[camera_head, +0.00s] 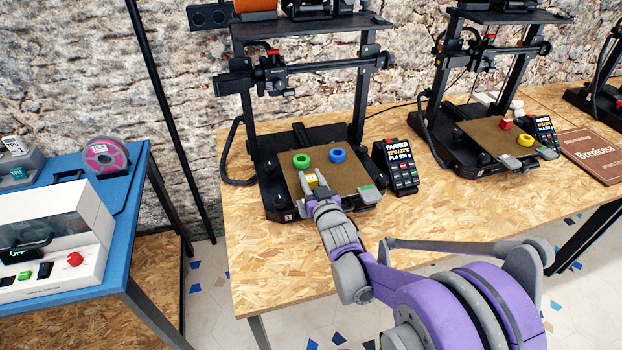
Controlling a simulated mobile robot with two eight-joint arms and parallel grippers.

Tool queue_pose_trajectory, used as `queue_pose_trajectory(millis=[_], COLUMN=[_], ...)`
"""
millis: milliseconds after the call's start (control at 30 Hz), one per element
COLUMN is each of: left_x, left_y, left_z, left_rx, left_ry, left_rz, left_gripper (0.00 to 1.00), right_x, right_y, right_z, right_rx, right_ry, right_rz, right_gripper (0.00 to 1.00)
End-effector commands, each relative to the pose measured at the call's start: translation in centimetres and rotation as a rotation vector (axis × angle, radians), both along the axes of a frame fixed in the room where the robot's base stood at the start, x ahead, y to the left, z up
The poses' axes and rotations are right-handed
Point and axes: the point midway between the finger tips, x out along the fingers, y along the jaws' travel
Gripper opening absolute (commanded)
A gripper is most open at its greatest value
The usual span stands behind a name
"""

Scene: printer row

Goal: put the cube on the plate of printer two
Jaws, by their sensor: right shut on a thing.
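My right gripper (318,190) reaches in from the lower right, over the front part of the brown plate (346,179) of the nearer printer. It is shut on a small yellow cube (311,178), partly hidden by the fingers. I cannot tell whether the cube touches the plate. My left gripper is out of view.
A dark display unit (399,167) stands right of the nearer printer, and another display (544,131) by the second. A brown book (592,156) lies at the right. The wooden table's (270,262) front left is bare. A blue table (122,230) stands at the left.

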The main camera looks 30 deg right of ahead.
Motion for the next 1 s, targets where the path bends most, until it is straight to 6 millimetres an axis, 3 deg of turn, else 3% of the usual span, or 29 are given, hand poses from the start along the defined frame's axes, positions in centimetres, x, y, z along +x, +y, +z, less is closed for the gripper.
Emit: queue_pose_trajectory(millis=[233,267,400,767,1000], left_x=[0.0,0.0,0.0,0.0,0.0], left_y=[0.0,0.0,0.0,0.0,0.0], left_z=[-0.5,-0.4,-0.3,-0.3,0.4], left_rx=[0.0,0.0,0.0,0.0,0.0], left_ry=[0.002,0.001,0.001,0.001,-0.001], left_rz=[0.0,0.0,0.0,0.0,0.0], left_gripper=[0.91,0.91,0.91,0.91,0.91], right_x=[0.0,0.0,0.0,-0.3,-4.2], right_y=[0.0,0.0,0.0,0.1,0.7], right_z=[-0.5,-0.5,-0.4,-0.3,0.4], right_rx=[0.0,0.0,0.0,0.0,0.0], right_ry=[0.0,0.0,0.0,0.0,-0.001], right_rz=[0.0,0.0,0.0,0.0,-0.001], right_gripper=[0.0,0.42,0.68,0.69,0.69])
